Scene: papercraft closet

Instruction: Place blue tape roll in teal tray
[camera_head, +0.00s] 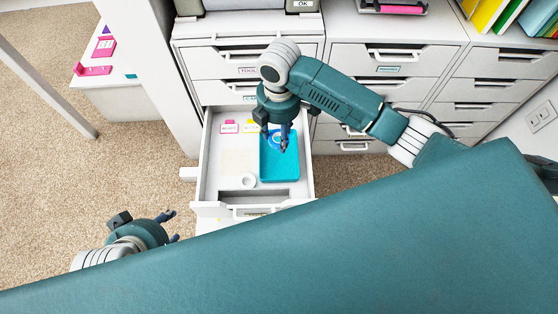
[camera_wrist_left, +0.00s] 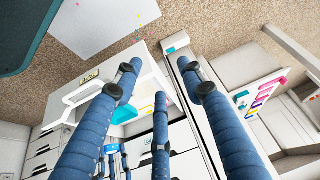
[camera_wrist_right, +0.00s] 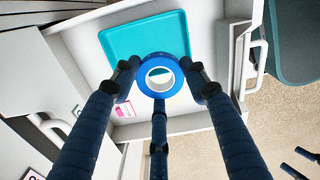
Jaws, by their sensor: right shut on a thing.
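The teal tray (camera_head: 280,173) lies in the open white drawer, towards its right side; its flat bottom also shows in the right wrist view (camera_wrist_right: 150,33). The blue tape roll (camera_wrist_right: 161,57) is a blue ring with a pale inner core, between the fingers of my right gripper (camera_wrist_right: 160,76). In the head view the roll (camera_head: 274,138) shows over the tray's far end, partly hidden by my right gripper (camera_head: 283,142). I cannot tell whether it touches the tray. My left gripper (camera_head: 171,226) is open and empty, left of the drawer over the carpet.
Closed drawer cabinets (camera_head: 395,62) stand behind and right. A white post (camera_head: 150,65) stands left of the drawer. Carpet (camera_head: 60,185) is clear at left.

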